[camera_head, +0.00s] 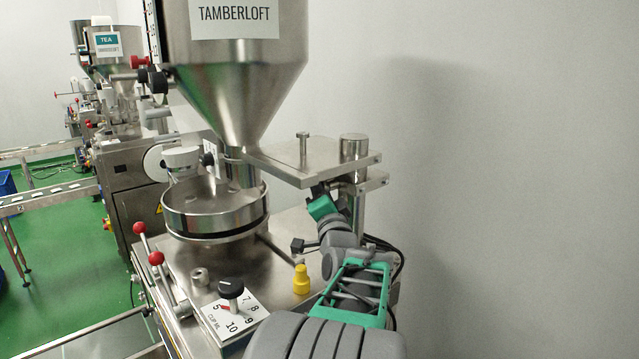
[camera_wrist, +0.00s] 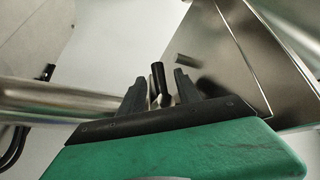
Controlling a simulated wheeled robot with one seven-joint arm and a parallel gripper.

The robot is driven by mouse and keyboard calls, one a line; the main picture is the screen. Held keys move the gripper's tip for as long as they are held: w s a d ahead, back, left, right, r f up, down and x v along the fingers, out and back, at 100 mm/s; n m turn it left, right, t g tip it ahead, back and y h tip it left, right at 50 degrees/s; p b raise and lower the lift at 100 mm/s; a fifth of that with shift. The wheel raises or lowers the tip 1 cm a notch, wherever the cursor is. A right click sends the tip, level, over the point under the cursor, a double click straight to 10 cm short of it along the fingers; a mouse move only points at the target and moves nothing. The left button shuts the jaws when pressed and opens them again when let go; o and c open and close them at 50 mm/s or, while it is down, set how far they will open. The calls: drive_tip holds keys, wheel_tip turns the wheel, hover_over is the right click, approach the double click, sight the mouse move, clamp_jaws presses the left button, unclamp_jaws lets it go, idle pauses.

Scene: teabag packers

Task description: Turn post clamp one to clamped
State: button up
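The steel post (camera_head: 357,202) stands under the flat plate at the right of the machine. It crosses the left of the wrist view as a shiny cylinder (camera_wrist: 50,100). A short lever with a black grip (camera_wrist: 158,80) shows in the wrist view and looks like the clamp handle; its base is hidden behind my gripper. My gripper (camera_wrist: 160,90) is open, with one dark finger on each side of the black grip and gaps showing. Contact cannot be told. In the head view my gripper (camera_head: 316,190) is below the plate, close beside the post, its fingertips partly hidden.
The steel plate (camera_head: 310,160) lies just above my gripper and fills the right of the wrist view, with a small pin (camera_wrist: 186,61) near it. The hopper (camera_head: 235,80), round pan (camera_head: 215,208), yellow cap (camera_head: 301,280) and dial (camera_head: 230,290) stand to the left.

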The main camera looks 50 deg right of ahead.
drive_tip(key=shift+w, duration=0.1)
clamp_jaws()
idle(0.4)
